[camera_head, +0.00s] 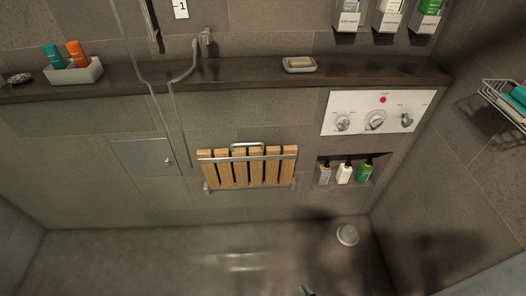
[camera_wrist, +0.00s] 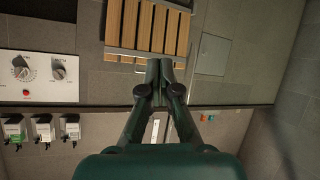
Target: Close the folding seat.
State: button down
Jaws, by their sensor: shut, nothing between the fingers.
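The folding seat (camera_head: 242,172) has wooden slats, metal rails and a loop handle (camera_head: 247,147). In the head view it is on the back wall, its slats running up and down. It looks upright near the wall; I cannot tell whether it lies flat. In the wrist view, which is upside down, the seat (camera_wrist: 150,25) shows beyond my gripper (camera_wrist: 165,65). The gripper is shut and empty. Its fingertips overlap the handle edge of the seat in the picture; contact cannot be told. In the head view only a small dark green tip shows at the bottom edge.
A dark shelf (camera_head: 220,72) runs above the seat, with a soap dish (camera_head: 299,65) on it. A control panel (camera_head: 377,112) and a bottle niche (camera_head: 345,172) are to the right. A hose (camera_head: 173,110) hangs left. The floor (camera_head: 150,262) below looks mostly clear.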

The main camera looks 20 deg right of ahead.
jog(key=s+r+t, duration=0.2)
jog(key=s+r, duration=0.2)
jog(key=r, duration=0.3)
jog(key=n+t+h, duration=0.2)
jog(key=n, duration=1.2)
send_near(261, 144)
jog(key=w, duration=0.4)
jog(key=w+d+f, duration=0.1)
jog(key=w, duration=0.2)
jog(key=w, duration=0.1)
jog(key=w+d, duration=0.1)
jog(key=w, duration=0.1)
jog(key=w+r, duration=0.1)
jog(key=shift+w+d, duration=0.2)
jog(key=shift+d, duration=0.1)
jog(key=shift+w+r, duration=0.15)
jog(key=shift+w, duration=0.05)
jog(key=shift+d, duration=0.1)
jog(key=shift+r, duration=0.1)
